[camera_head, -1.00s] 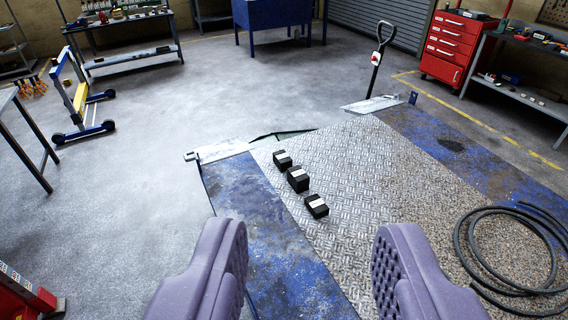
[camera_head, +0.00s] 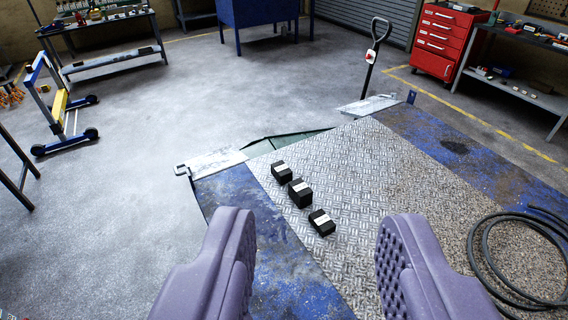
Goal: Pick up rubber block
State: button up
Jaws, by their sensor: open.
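Three black rubber blocks with pale labels lie in a slanting row on the metal tread plate. The far block (camera_head: 282,174) is at the upper left of the row, the middle block (camera_head: 300,196) is next to it, and the near block (camera_head: 322,226) is closest to me. My gripper (camera_head: 318,256) is open, with its two purple padded fingers wide apart at the bottom of the picture. The gap between the fingers is empty. The blocks show beyond the fingertips, apart from them.
The tread plate (camera_head: 370,165) lies between two worn blue strips (camera_head: 290,275). A coiled black hose (camera_head: 475,250) lies at the right. A jack handle (camera_head: 372,55), a red tool cabinet (camera_head: 442,40) and a blue-yellow stand (camera_head: 62,105) stand farther off. Bare floor (camera_head: 150,170) is at left.

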aim_at(279, 169)
jog(key=i+j+z, duration=0.1)
jog(key=i+j, duration=0.35)
jog(key=j, duration=0.15)
jog(key=i+j+z, duration=0.25)
jog(key=i+j, duration=0.2)
jog(key=j, duration=0.2)
jog(key=i+j+z, duration=0.1)
jog(key=j, duration=0.25)
jog(key=i+j, duration=0.25)
jog(key=j, duration=0.15)
jog(key=i+j+z, duration=0.15)
jog(key=j, duration=0.2)
jog(key=i+j+z, duration=0.1)
jog(key=j, duration=0.3)
jog(key=i+j+z, duration=0.1)
jog(key=i+j, duration=0.45)
jog(key=j, duration=0.2)
jog(key=i+j+z, duration=0.15)
jog(key=i+j, duration=0.4)
jog(key=j, duration=0.2)
jog(key=z, duration=0.05)
